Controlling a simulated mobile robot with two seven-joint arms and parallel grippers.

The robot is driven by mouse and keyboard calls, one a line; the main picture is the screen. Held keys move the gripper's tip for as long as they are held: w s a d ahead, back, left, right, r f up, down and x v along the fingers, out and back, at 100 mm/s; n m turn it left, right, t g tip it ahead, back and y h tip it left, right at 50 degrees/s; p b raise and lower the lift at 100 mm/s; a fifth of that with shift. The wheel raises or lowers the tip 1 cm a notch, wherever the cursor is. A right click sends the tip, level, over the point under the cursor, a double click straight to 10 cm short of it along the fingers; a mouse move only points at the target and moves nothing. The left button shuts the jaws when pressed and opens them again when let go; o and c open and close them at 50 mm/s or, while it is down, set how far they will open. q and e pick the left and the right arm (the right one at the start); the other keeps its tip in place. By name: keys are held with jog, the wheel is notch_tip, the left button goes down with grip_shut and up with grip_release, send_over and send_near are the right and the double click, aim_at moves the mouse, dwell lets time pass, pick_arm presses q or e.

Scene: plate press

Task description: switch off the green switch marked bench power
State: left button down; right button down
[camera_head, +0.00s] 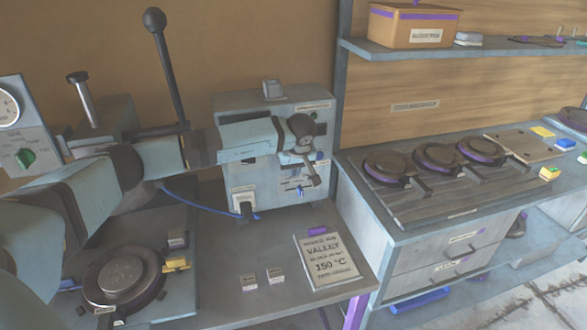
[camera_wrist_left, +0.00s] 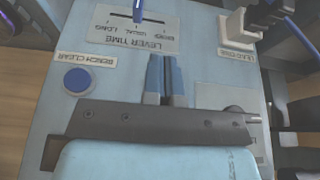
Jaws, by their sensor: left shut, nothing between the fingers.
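A light blue control box (camera_head: 228,165) stands at the back of the bench. My left gripper (camera_head: 313,180) is in front of its face, shut and empty. In the left wrist view the shut blue fingers (camera_wrist_left: 167,80) are over the box face, just below the LEVER TIME plate (camera_wrist_left: 135,32). A blue button (camera_wrist_left: 77,79) marked BENCH CLEAR is left of them. I cannot make out a green switch marked bench power on this face; my gripper covers part of it. A green knob (camera_head: 25,157) shows on a separate unit at far left; its marking is unreadable.
A white plug (camera_head: 243,200) with a blue cable sits low on the box. A tall black-knobbed lever (camera_head: 165,60) rises left of it. A round press plate (camera_head: 122,277) is front left. Several dark plates stand right.

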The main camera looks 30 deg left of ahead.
dwell(0.4)
pick_arm(q)
jog(key=shift+r+p, duration=0.5)
jog(key=shift+r, duration=0.2)
pick_arm(e)
jog(key=shift+r, duration=0.4)
pick_arm(q)
jog(key=shift+s+d, duration=0.1)
jog(key=shift+d, duration=0.05)
